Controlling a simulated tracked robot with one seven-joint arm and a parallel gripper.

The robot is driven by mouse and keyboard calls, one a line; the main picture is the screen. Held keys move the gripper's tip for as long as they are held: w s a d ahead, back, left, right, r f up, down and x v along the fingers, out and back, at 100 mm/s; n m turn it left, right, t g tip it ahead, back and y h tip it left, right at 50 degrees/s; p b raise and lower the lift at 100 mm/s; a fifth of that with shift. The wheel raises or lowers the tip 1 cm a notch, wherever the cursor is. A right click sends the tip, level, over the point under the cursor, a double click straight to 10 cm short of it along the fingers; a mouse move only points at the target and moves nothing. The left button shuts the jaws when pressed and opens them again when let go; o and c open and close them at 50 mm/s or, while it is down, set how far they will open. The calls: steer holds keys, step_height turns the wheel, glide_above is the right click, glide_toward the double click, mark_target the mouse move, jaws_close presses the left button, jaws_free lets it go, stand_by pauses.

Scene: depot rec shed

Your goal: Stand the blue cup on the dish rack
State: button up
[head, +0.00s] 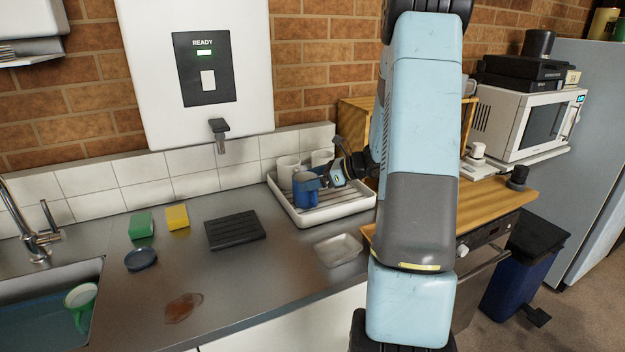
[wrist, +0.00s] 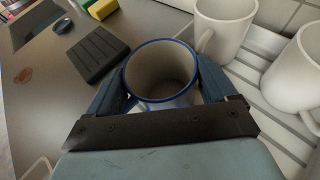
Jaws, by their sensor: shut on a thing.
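The blue cup (head: 305,190) is at the front left part of the white dish rack (head: 345,207) in the head view. In the wrist view the cup (wrist: 162,72) shows a blue rim and a pale, empty inside, and it is upright. My gripper (head: 318,180) reaches in from the right and is shut on the cup, with one finger on each side of it (wrist: 163,85). The cup's base is low over the rack's slats; I cannot tell whether it touches them.
Two white mugs (wrist: 222,25) (wrist: 296,68) stand on the rack beside the cup. A black ribbed mat (head: 235,230), a yellow sponge (head: 177,217), a green sponge (head: 141,225) and a small white dish (head: 338,250) lie on the counter. A green mug (head: 82,303) is in the sink.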

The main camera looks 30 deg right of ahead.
steer(key=o, duration=1.1)
